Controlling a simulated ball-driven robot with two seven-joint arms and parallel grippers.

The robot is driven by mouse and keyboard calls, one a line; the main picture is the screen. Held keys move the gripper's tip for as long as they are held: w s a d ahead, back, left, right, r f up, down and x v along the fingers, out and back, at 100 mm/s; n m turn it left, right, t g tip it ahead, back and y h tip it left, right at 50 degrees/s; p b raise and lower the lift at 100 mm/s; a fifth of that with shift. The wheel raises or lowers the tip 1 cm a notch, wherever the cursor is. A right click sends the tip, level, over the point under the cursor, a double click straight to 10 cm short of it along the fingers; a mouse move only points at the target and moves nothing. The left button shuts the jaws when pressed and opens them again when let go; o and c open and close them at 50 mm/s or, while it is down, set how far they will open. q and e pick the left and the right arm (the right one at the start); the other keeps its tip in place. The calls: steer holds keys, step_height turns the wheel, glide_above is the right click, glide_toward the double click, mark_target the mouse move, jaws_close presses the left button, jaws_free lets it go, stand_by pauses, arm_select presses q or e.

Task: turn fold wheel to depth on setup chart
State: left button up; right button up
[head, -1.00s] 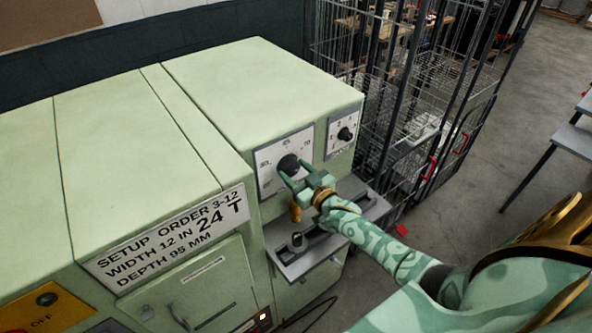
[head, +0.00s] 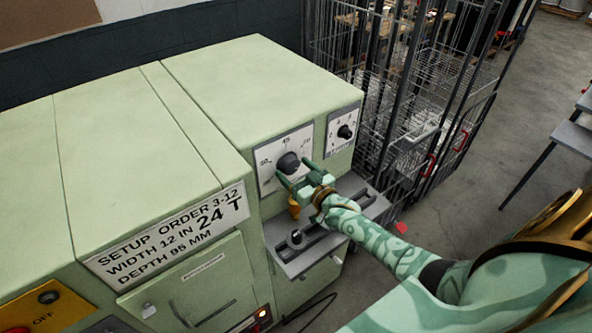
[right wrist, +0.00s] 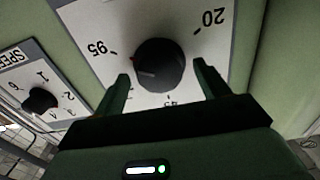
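The fold wheel is a round black knob (head: 289,162) on a white dial plate on the green machine's front. In the right wrist view the knob (right wrist: 160,65) has a small reddish mark pointing left, close to the 95 tick and slightly below it. The setup chart (head: 170,235) reads order 3-12, width 12 in 24 T, depth 95 mm. My right gripper (head: 297,176) is open just in front of the knob. In the right wrist view its fingers (right wrist: 163,82) stand either side of the knob's lower part, apparently not gripping. My left gripper is out of view.
A smaller speed knob (head: 345,132) sits on its own plate right of the dial. A grey ledge (head: 300,262) with a slot and small knob juts out below. A wire cage trolley (head: 410,110) stands to the right.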

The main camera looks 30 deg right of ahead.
steer(key=s+d, duration=0.1)
steer(key=s, duration=1.5)
steer(key=shift+s+d+b, duration=0.15)
steer(key=shift+b, duration=0.15)
steer(key=s+d+f+n+g+h+b, duration=0.1)
steer(key=s+f+g+b, duration=0.35)
steer(key=f, duration=1.05)
steer(key=s+f+n+g+h+b, duration=0.15)
steer(key=s+f+g, duration=0.35)
steer(key=s+f, duration=0.75)
steer(key=s+a+f+g+b, duration=0.2)
steer(key=s+f+b, duration=0.3)
steer(key=f, duration=0.6)
steer(key=s+a+f+g+y+b, duration=0.1)
steer(key=s+a+f+g+b, duration=0.2)
steer(key=f, duration=0.7)
steer(key=s+a+f+g+b, duration=0.2)
steer(key=s+a+f+b, duration=0.3)
steer(key=s+f+b, duration=0.3)
step_height(320, 180, down, 4)
steer(key=s, duration=0.2)
steer(key=shift+s+a+r+n+g+b, duration=0.2)
steer(key=shift+s+a+n+g+b, duration=0.1)
steer(key=shift+s+n+g, duration=0.1)
